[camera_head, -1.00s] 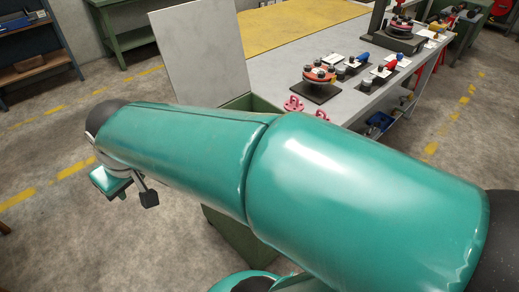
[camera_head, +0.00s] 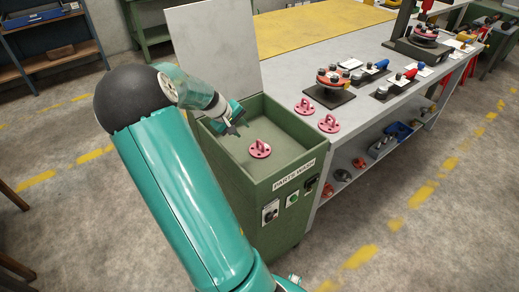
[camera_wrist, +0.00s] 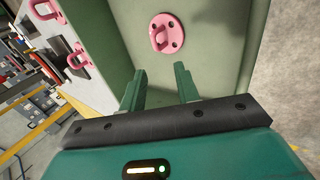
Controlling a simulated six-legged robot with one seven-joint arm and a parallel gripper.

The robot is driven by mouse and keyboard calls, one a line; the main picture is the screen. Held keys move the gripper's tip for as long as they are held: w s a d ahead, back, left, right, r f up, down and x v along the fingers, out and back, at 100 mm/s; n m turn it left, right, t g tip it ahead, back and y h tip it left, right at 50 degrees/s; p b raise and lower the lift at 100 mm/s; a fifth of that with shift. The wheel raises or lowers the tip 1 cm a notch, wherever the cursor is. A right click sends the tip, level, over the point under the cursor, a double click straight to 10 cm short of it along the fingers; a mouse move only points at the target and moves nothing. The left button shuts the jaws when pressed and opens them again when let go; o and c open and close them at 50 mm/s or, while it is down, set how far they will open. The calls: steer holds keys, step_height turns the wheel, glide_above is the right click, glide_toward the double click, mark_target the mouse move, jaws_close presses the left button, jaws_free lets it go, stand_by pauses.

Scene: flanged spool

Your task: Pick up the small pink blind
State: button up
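Three pink discs with upright handles and small holes are in view, and I cannot tell surely which is smallest. One pink blind (camera_head: 260,150) lies inside the green parts-wash tub (camera_head: 291,172). It also shows in the wrist view (camera_wrist: 167,33), ahead of the fingers. Two more pink blinds, one (camera_head: 304,107) behind and one (camera_head: 329,124) in front, stand on the bench corner beside the tub. My gripper (camera_head: 238,124) is over the tub, left of and above the blind in it. In the wrist view its two fingers (camera_wrist: 159,82) are apart, with nothing between them.
The tub's raised lid (camera_head: 215,47) stands behind my arm. On the grey bench (camera_head: 365,105) are a red flanged part on a black plate (camera_head: 329,92) and several tools. The tub walls surround the blind, with bare floor around it.

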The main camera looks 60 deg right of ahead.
mark_target(259, 141)
steer(key=x, duration=1)
steer(key=shift+s+d+r, duration=0.2)
steer(key=shift+s+d, duration=0.1)
steer(key=shift+s, duration=0.05)
steer(key=x, duration=0.4)
steer(key=shift+d+f, duration=0.15)
steer(key=shift+f, duration=0.05)
steer(key=shift+c, duration=0.2)
steer(key=shift+r, duration=0.1)
jaws_close()
